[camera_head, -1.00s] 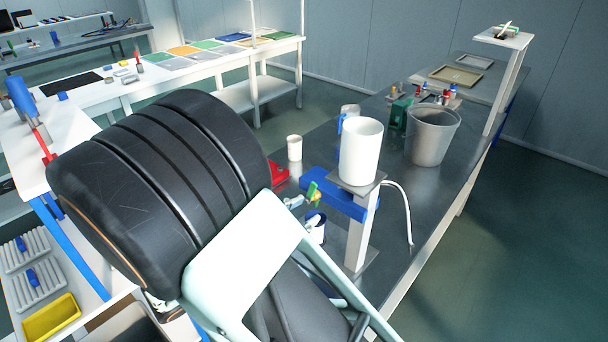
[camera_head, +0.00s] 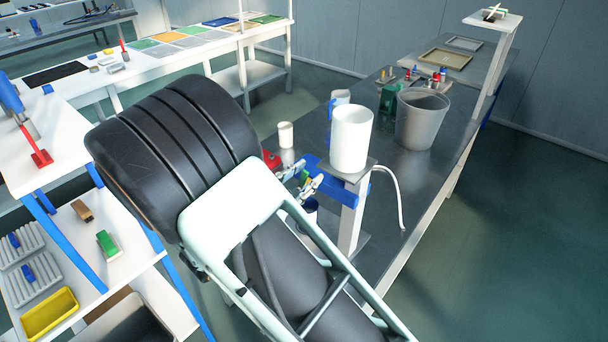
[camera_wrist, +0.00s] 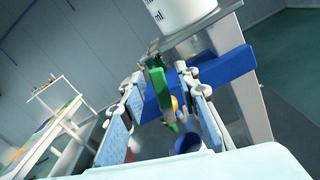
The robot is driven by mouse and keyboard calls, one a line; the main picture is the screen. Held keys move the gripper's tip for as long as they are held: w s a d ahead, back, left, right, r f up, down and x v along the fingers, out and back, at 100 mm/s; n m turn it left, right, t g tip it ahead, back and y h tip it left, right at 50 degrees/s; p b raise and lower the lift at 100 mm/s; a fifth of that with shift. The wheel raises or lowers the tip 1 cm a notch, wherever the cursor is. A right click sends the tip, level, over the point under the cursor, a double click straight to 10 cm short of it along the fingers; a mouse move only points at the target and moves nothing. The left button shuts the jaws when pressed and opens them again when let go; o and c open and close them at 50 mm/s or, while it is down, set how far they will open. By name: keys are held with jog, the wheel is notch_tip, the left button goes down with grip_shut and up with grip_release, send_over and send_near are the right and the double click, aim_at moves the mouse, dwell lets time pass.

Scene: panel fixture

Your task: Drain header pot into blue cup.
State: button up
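The header pot (camera_head: 350,140) is a white cylinder on a raised stand; its lower part shows at the top of the wrist view (camera_wrist: 180,12). Below it is a blue bracket (camera_wrist: 228,66) and a valve with a green lever (camera_wrist: 157,84) and a yellow-brass part (camera_wrist: 174,103). The blue cup (camera_wrist: 189,143) stands beneath the valve, partly hidden; a bit of it shows in the head view (camera_head: 309,206). My gripper (camera_wrist: 158,84) is open, its fingers on either side of the green lever. I cannot tell whether either finger touches it.
A grey bucket (camera_head: 421,120) stands right of the pot. A white hose (camera_head: 397,190) hangs beside the stand. A small white cup (camera_head: 286,135) and a red object (camera_head: 271,160) are left of it. The bench's (camera_head: 395,215) right edge is near.

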jog(key=shift+c, duration=0.4)
grip_shut()
